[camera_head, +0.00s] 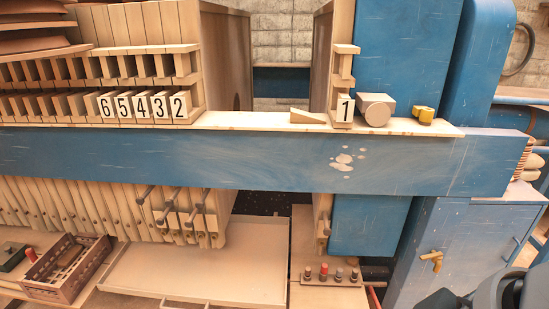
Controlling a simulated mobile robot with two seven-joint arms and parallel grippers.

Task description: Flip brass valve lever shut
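A brass-coloured valve lever (432,258) sits on the front of the blue cabinet (462,240) at the lower right. It is small in the picture, and its handle appears to point left with a short part hanging down. I cannot tell from this view whether the valve is open or shut. Grey and dark rounded parts, which look like my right arm, show at the bottom right corner, below and right of the lever and apart from it. Neither of my grippers is in view.
A long blue beam (250,160) crosses above the cabinet. A crate (65,268) and a pale tray (200,275) lie lower left. Several small knobs stand on a panel (320,298) left of the cabinet.

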